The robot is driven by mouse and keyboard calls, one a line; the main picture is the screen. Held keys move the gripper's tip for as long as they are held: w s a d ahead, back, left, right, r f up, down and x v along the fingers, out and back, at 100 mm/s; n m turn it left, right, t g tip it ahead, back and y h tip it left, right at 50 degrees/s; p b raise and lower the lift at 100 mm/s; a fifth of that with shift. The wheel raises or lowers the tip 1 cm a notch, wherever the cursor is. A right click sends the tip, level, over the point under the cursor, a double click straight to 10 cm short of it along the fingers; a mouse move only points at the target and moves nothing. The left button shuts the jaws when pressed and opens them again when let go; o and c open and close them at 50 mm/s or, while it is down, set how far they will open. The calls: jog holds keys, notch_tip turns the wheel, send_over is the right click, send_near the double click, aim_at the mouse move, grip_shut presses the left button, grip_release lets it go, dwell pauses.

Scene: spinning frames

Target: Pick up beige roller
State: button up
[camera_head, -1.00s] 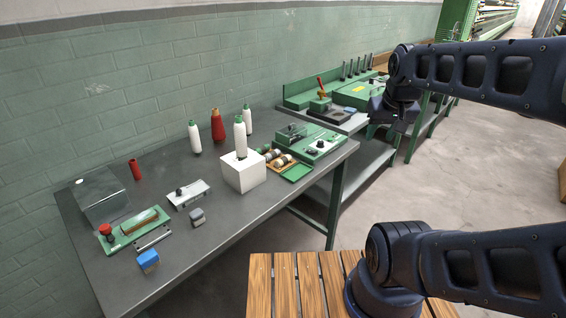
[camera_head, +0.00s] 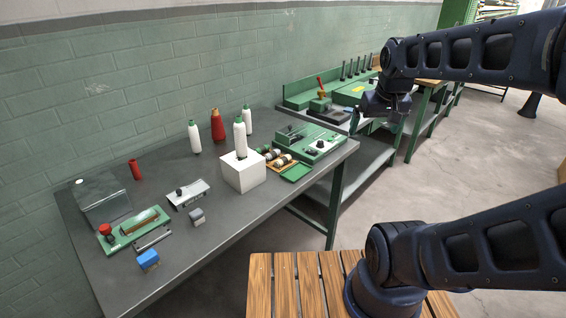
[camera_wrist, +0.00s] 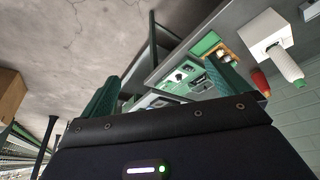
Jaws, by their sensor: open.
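Small beige-and-dark rollers (camera_head: 282,160) lie side by side on a wooden tray (camera_head: 288,168) on the grey workbench, between the white block and a green machine. They are too small to tell which one is the beige roller. The tray also shows in the wrist view (camera_wrist: 217,52), near the top, partly cut off from clear sight. My gripper (camera_head: 384,112) is in the air right of the rollers, off the bench's right end and well apart from them. In the wrist view, its green-padded fingers (camera_wrist: 168,88) are spread with nothing held between them.
A white block (camera_head: 243,175) with a white thread cone (camera_head: 240,138) on it stands left of the rollers. A red cone (camera_head: 217,126) stands farther back.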

jog(key=w+a+n+g, duration=0.15)
jog(key=w+a, duration=0.25)
jog(key=w, duration=0.6)
jog(key=n+g, duration=0.3)
jog(key=n, duration=0.4)
send_over(283, 158)
notch_tip(283, 158, down, 20)
jog(key=shift+a+f, duration=0.25)
jog(key=shift+f, duration=0.4)
notch_tip(283, 158, down, 3)
jog(key=shift+f, duration=0.2)
jog(key=shift+d+f, duration=0.2)
jog(key=shift+f, duration=2.95)
jog(key=shift+w, duration=0.1)
jog(key=c, duration=1.1)
